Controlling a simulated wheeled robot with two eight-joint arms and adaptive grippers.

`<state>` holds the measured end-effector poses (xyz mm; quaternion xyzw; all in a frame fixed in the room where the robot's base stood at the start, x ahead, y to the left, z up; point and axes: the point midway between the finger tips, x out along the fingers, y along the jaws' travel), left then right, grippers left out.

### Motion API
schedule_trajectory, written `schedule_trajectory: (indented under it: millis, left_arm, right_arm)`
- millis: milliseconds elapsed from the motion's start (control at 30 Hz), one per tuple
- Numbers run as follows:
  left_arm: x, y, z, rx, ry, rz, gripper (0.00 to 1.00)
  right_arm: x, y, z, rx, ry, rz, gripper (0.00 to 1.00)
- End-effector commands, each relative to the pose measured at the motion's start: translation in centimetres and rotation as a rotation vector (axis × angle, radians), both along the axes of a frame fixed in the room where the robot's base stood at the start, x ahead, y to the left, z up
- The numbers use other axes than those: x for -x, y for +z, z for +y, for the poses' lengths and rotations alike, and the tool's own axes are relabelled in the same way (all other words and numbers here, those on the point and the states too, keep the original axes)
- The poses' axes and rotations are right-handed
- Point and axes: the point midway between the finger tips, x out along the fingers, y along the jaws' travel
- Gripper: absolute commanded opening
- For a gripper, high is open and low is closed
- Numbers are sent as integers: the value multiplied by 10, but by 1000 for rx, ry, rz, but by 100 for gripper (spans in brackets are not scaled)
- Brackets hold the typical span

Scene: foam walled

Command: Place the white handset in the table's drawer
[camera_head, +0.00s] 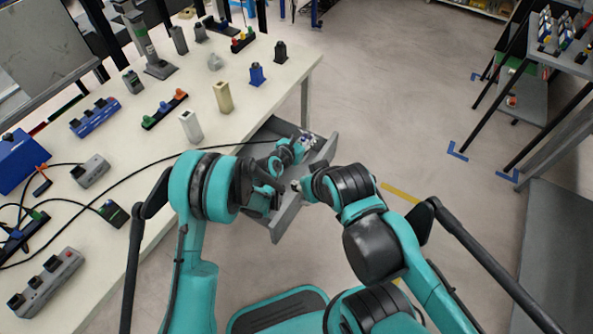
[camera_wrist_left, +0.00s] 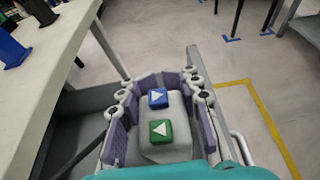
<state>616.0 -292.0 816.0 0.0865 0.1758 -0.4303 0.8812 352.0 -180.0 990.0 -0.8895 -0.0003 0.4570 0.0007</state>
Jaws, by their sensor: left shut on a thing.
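The white handset (camera_wrist_left: 179,112) has a blue and a green button with white triangles. It fills the space between the purple-padded fingers of my left gripper (camera_wrist_left: 160,105) in the left wrist view. My left gripper (camera_head: 307,141) is shut on it, over the open drawer (camera_head: 289,218) in the head view, near its far end. The handset is mostly hidden by the gripper there. I cannot tell whether it touches the drawer floor. The drawer's grey wall (camera_wrist_left: 192,56) also shows in the left wrist view. My right gripper (camera_head: 297,186) is mostly hidden behind its wrist, near the drawer's front.
A black cable (camera_head: 150,173) runs across the table (camera_head: 150,205) towards the drawer. A white block (camera_head: 191,126), a cream block (camera_head: 223,97), a blue item (camera_head: 257,75) and several switch boxes stand on the table. The floor right of the drawer is clear.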

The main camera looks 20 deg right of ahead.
Motion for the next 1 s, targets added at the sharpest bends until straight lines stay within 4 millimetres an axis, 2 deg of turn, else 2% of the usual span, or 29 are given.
schedule_trajectory:
  millis: [167,300,500,733,1000]
  left_arm:
    - [-28,-22,16,2,10,0,0]
    - [-59,-43,31,2,9,1,0]
    - [-93,-65,48,2,7,0,0]
    - [-104,-75,53,1,4,0,0]
    - [-104,-111,53,1,4,0,0]
  right_arm:
    - [0,-13,0,0,0,0,40]
    - [0,-26,0,0,0,0,40]
    - [0,-39,0,0,0,0,40]
    - [0,-44,0,0,0,0,40]
    - [0,-63,0,0,0,0,40]
